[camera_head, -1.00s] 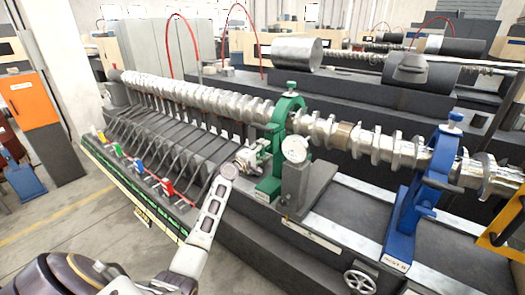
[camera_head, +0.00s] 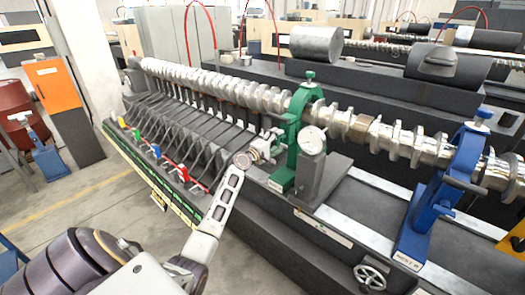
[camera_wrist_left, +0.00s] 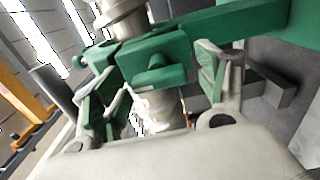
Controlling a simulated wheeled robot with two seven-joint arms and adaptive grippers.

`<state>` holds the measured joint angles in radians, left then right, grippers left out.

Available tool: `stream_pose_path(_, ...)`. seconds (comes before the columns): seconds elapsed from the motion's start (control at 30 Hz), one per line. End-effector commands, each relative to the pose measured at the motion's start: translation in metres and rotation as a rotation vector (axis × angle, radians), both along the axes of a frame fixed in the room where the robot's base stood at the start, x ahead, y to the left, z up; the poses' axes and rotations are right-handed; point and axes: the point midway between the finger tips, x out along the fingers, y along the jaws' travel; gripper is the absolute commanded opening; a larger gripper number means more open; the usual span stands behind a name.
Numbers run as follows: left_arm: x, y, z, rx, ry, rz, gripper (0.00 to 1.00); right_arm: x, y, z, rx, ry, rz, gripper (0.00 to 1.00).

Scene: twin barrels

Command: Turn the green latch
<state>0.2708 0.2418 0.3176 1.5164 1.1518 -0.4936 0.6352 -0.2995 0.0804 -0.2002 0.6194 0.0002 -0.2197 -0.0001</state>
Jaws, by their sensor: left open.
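A green rest (camera_head: 290,133) stands around the long metal crankshaft, with a green knob on top. My left gripper (camera_head: 264,147) is at its left side, close to it. In the left wrist view a green block with a rounded protruding piece (camera_wrist_left: 155,68) lies between the two open fingers of my left gripper (camera_wrist_left: 160,88), and a green bar runs off to the upper right. I cannot tell for certain which green part is the latch, nor whether the fingers touch it. My right gripper is not in view.
The crankshaft (camera_head: 216,81) runs along the machine bed. A round dial (camera_head: 313,140) on a grey stand is just right of the green rest. A blue rest (camera_head: 447,190) stands farther right. Coloured levers (camera_head: 155,152) line the front panel at left. Open floor lies at left.

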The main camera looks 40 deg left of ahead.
Motion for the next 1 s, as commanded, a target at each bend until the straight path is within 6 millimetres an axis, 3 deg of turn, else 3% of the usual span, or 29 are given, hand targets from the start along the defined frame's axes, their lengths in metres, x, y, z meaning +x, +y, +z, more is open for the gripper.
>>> stream_pose_path(1.0, -0.09, 0.007, 0.0, 0.0, 0.001, 0.001, 0.73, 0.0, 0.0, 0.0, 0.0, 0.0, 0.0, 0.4)
